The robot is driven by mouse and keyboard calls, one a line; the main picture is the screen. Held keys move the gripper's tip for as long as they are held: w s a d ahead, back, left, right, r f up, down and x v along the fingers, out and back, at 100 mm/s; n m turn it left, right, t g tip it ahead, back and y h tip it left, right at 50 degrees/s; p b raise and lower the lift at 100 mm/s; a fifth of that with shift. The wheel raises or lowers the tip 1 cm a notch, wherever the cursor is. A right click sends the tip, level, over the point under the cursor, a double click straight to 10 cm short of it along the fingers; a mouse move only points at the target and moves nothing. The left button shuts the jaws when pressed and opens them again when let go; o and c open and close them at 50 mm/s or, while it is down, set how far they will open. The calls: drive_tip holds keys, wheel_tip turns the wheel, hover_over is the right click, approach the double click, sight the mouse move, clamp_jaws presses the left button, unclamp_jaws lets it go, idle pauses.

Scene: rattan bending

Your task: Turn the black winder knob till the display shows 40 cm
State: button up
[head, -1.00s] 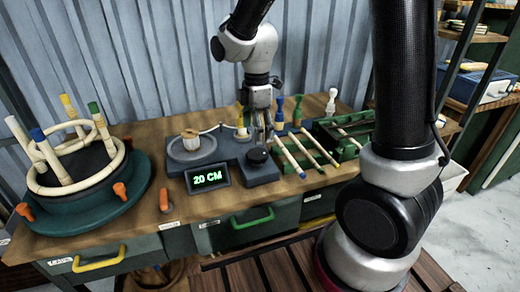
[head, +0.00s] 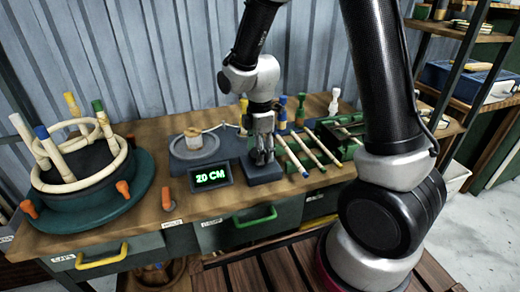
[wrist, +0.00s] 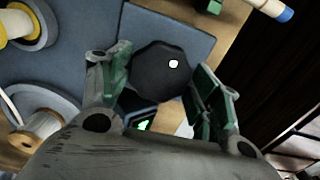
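The black winder knob (wrist: 160,72) shows in the wrist view, a dark lobed knob with a white dot, on the blue-grey winder base (head: 268,174). My gripper (head: 262,160) points down over the knob and hides it in the head view. In the wrist view my gripper (wrist: 160,88) is open, with one green-padded finger on each side of the knob; a gap shows at least on the right. The display (head: 211,177) stands at the front of the winder and reads 20 CM in green.
A round jig with bent rattan (head: 80,175) stands at the left. A winder plate with a spool (head: 194,142) is left of my gripper. Rattan sticks (head: 303,148) and a green rack (head: 345,135) lie to the right. Bare table shows left of the display.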

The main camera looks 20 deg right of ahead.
drive_tip(key=c, duration=0.4)
drive_tip(key=shift+c, duration=0.2)
drive_tip(key=shift+m, duration=0.3)
drive_tip(key=m, duration=0.3)
drive_tip(key=shift+m, duration=0.3)
drive_tip(key=m, duration=0.3)
drive_tip(key=shift+m, duration=0.3)
drive_tip(key=m, duration=0.5)
drive_tip(key=shift+m, duration=2.5)
